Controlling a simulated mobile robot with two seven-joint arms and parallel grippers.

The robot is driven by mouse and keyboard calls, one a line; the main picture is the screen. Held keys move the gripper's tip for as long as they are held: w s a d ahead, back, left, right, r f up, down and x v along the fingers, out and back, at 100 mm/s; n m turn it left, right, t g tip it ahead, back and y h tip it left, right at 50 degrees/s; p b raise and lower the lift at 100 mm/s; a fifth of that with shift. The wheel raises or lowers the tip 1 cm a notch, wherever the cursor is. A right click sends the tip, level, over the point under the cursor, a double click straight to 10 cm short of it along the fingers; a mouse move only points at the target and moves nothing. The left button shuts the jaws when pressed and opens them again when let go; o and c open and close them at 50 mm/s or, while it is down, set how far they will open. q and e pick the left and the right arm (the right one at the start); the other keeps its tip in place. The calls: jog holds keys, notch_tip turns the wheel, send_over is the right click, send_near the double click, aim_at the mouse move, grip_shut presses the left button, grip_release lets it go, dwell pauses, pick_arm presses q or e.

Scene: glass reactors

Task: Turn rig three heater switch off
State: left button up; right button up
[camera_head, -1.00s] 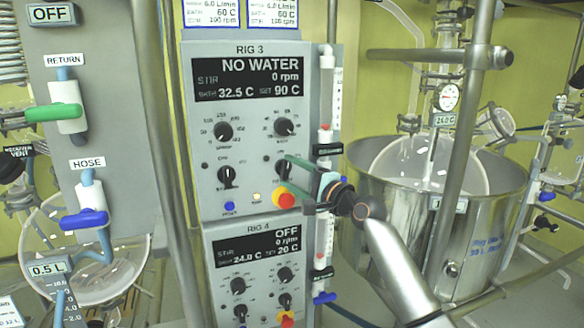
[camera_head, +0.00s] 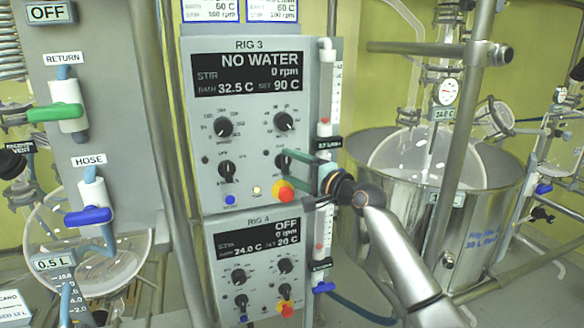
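The rig 3 panel (camera_head: 213,135) is grey, with a black display (camera_head: 246,75) reading NO WATER, 0 rpm, bath 32.5 C and set 90 C. Below the display are two upper knobs and two lower black switches. The lower right switch (camera_head: 282,160) is at the fingertips of my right gripper (camera_head: 290,157), which partly hide it. The gripper comes in from the right, its fingers pointing left at the panel. I cannot tell whether the fingers grip the switch or only touch it. My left gripper is not in view.
A red and yellow emergency button (camera_head: 284,190) sits just below the gripper. The rig 4 panel (camera_head: 210,255) is beneath, its display reading OFF. A clear vertical flow tube (camera_head: 326,90) runs beside the panel. A large steel vessel (camera_head: 470,235) stands at right.

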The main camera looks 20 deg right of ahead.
jog(key=o, duration=0.4)
jog(key=shift+c, duration=0.2)
jog(key=b+v, duration=0.1)
jog(key=v, duration=1.1)
jog(key=shift+s, duration=0.25)
jog(key=shift+d, duration=0.15)
jog(key=s+a+f+n+g+h, duration=0.2)
jog(key=s+f+n, duration=0.15)
jog(key=f, duration=1.05)
jog(key=s+a+f+n+g+h, duration=0.1)
jog(key=s+a+f+n+g, duration=0.3)
jog(key=f, duration=1.1)
jog(key=s+a+f+n+h, duration=0.1)
jog(key=s+f+n, duration=0.3)
jog(key=s+f, duration=0.4)
jog(key=s+a+f+n+g+h+p, duration=0.1)
jog(key=s+a+f+n, duration=0.2)
jog(key=s+f, duration=0.5)
jog(key=s, duration=0.7)
jog(key=shift+s+f+n, duration=0.2)
jog(key=shift+s+n, duration=0.15)
jog(key=shift+s, duration=0.05)
